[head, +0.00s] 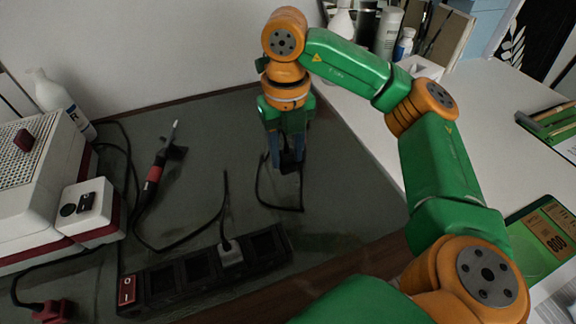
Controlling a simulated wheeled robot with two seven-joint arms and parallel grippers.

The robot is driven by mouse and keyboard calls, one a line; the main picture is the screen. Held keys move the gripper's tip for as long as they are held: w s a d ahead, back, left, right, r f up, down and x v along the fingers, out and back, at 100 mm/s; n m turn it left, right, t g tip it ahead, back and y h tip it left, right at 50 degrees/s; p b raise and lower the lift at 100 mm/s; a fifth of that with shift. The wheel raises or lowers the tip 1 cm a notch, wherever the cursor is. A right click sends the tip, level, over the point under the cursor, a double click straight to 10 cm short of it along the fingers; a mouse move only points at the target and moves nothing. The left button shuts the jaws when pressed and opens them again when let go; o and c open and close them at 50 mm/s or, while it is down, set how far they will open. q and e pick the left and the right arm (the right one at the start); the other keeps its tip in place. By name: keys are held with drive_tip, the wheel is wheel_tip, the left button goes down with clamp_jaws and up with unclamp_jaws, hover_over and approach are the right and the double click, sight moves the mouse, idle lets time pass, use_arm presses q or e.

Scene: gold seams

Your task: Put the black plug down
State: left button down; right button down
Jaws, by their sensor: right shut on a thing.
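The black plug (289,166) is small and dark, between the fingertips of my right gripper (290,160). The gripper points down and is shut on the plug, over the dark grey mat (340,200). Fingers hide part of the plug, and I cannot tell whether it touches the mat. A black cable (262,197) loops beside the gripper, close to the plug. My left gripper is not in view.
A black power strip (190,275) with a red switch and a grey plug (230,252) lies at the front. A soldering iron (156,172) lies left of the gripper. A white machine (35,190) stands at the far left. Bottles (386,35) stand at the back. The mat right of the gripper is clear.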

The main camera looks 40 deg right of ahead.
sight(288, 164)
drive_tip(key=f, duration=0.1)
drive_tip(key=d+f, duration=0.1)
drive_tip(key=f, duration=0.1)
drive_tip(key=w+f, duration=0.1)
drive_tip(key=f, duration=0.1)
drive_tip(key=shift+d, duration=0.15)
drive_tip(key=shift+f+b, duration=0.4)
drive_tip(key=shift+f, duration=0.25)
drive_tip(key=shift+c, duration=2.3)
unclamp_jaws()
drive_tip(key=shift+r+p, duration=0.3)
drive_tip(key=shift+r, duration=0.05)
wheel_tip(288, 164, up, 13)
drive_tip(key=p, duration=0.3)
drive_tip(key=shift+f+p, duration=0.15)
drive_tip(key=shift+p, duration=0.2)
